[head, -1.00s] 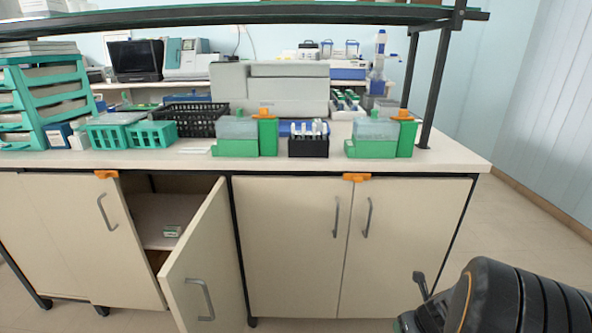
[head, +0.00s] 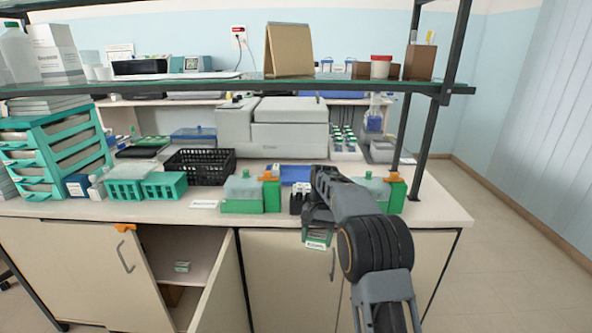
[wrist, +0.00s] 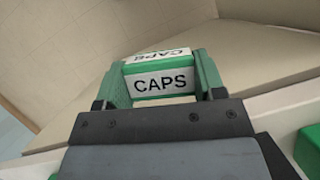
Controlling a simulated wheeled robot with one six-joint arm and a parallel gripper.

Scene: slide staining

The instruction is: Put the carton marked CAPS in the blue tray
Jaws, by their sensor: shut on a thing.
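My gripper (head: 318,226) is shut on a small green and white carton (head: 318,241). In the wrist view the carton (wrist: 163,82) reads CAPS and sits between the green fingers. In the head view it hangs in front of the counter's front edge, at about counter height. A blue tray (head: 295,173) lies on the counter behind the small black rack, between the two green staining stations. My arm and the rack hide part of it.
A black rack (head: 298,199) and green stations stand on the counter (head: 150,209) near the tray. A shelf (head: 200,88) crosses above. A cabinet door (head: 220,288) stands open at left, with another small carton (head: 182,267) inside.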

